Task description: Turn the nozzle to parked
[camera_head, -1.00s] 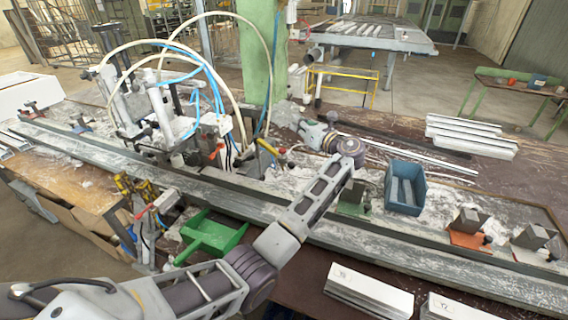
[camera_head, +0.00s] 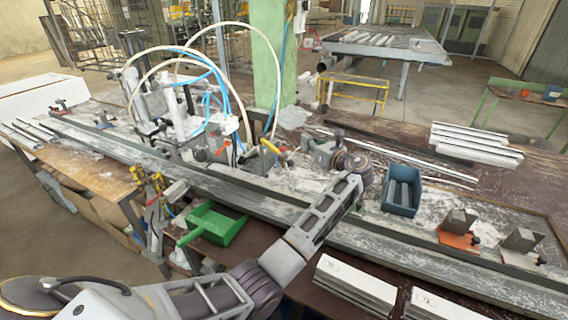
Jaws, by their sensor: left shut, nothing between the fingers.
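A small yellow bar (camera_head: 269,147) with a red part beside it stands at the right side of the clamp machine (camera_head: 190,110). It may be the nozzle, but it is too small to be sure, and its exact setting cannot be read. My left arm reaches across the bench from the lower left and bends back at the wrist. My left gripper (camera_head: 307,150) is shut and empty, just right of the yellow bar. It looks apart from the bar, though its fingertips are hard to make out. My right gripper is out of view.
A long metal profile (camera_head: 390,258) runs along the bench beneath my arm. A green scoop-like tray (camera_head: 216,224) lies at the front. Hoses (camera_head: 248,70) arch over the machine.

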